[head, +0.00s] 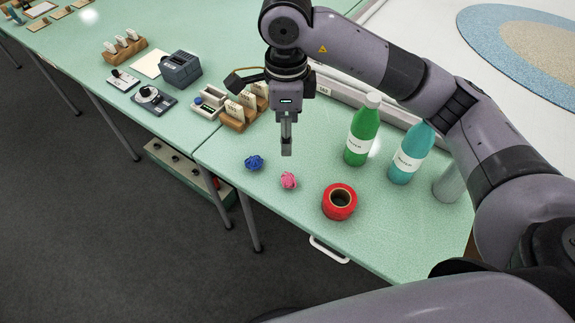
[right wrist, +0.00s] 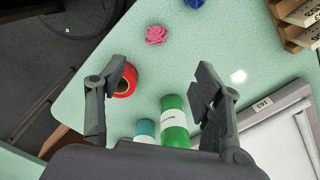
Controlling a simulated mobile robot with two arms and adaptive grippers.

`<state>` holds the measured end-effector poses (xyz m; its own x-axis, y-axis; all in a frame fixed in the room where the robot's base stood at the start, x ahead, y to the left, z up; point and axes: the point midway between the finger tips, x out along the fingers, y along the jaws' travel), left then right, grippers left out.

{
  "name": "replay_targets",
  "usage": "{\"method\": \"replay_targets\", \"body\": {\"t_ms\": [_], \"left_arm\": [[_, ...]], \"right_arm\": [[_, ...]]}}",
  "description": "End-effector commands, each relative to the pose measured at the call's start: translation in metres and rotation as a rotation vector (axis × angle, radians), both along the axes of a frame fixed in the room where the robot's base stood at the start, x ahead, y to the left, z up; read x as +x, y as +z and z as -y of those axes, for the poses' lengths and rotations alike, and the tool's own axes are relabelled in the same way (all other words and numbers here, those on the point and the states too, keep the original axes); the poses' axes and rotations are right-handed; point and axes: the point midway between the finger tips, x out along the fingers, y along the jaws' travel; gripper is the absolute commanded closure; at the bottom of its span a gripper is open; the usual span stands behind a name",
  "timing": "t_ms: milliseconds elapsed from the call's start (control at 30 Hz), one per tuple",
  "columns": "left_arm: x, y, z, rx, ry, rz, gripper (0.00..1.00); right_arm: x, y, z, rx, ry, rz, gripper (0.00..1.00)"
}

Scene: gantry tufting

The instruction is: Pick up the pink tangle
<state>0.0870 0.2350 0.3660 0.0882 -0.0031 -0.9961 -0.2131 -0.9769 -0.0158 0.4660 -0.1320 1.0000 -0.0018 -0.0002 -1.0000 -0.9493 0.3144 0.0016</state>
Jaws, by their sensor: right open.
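The pink tangle (head: 288,180) lies on the green table, between a blue tangle (head: 254,163) and a red tape roll (head: 340,201). In the right wrist view the pink tangle (right wrist: 157,34) is near the top, beyond the fingertips. My right gripper (head: 286,146) points down above the table, behind the pink tangle in the head view and apart from it. In the right wrist view its two fingers (right wrist: 150,82) are spread with nothing held between them. My left gripper is not in view.
A green bottle (head: 362,130) and a teal bottle (head: 410,153) stand to the right. Wooden holders with labelled cards (head: 240,110) stand to the left at the back. The table's front edge is close to the tangles. The surface around the pink tangle is bare.

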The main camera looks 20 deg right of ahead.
Motion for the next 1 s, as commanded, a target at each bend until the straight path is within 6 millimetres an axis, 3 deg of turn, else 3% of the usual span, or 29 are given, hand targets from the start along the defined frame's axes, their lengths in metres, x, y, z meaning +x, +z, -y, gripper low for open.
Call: {"method": "replay_targets", "body": {"t_ms": [500,767,1000], "left_arm": [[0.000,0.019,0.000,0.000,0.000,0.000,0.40],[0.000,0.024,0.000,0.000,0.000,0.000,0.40],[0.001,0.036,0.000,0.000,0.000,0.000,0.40]], "right_arm": [[-0.002,-0.102,0.000,0.000,-0.001,-0.006,0.39],[-0.001,-0.120,-0.001,0.001,-0.001,-0.004,0.39],[-0.002,-0.156,-0.002,0.000,0.000,-0.006,0.39]]}}
